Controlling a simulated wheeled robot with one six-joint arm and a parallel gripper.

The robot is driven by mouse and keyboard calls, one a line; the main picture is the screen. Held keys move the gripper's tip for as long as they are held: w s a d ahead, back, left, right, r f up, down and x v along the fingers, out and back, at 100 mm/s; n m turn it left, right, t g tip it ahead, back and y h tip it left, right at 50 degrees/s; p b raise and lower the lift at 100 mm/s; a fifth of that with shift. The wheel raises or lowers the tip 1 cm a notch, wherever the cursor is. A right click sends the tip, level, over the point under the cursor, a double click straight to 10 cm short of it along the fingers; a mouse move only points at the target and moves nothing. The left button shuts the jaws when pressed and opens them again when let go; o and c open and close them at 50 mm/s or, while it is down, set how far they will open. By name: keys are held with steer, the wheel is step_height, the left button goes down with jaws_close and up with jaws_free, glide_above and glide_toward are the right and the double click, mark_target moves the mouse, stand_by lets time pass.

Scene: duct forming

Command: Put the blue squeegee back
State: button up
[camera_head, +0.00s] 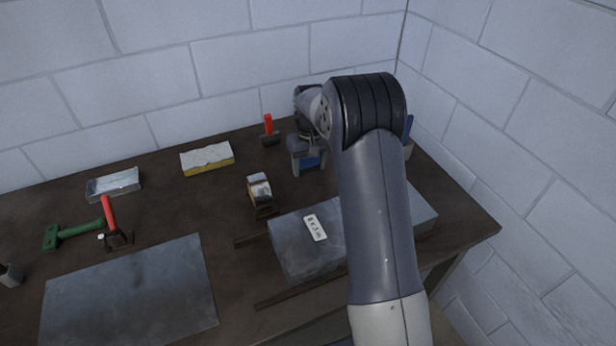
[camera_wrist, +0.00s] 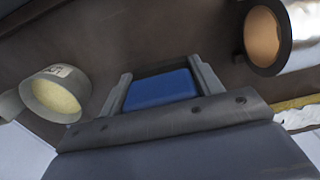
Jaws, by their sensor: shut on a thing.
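The blue squeegee (camera_wrist: 160,90) shows as a blue block between the two fingers of my gripper (camera_wrist: 160,72) in the wrist view. My gripper is shut on it. My arm hides part of the bench there. I cannot tell whether the squeegee touches the bench top. The rest of its shape is hidden by the gripper.
A metal-and-copper roll (camera_head: 260,190) lies left of my gripper. A labelled grey block (camera_head: 290,250) is in front. A pale cup (camera_wrist: 58,92) stands near. Bare bench (camera_head: 180,205) lies left.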

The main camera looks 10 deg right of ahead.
mark_target(309, 173)
steer(key=shift+f+p, duration=0.4)
steer(key=shift+f, duration=2.8)
steer(key=o, duration=0.9)
steer(key=shift+o, duration=0.2)
steer(key=shift+r, duration=0.15)
step_height(309, 173, up, 12)
steer(key=shift+r+b, duration=0.1)
steer(key=shift+b, duration=0.65)
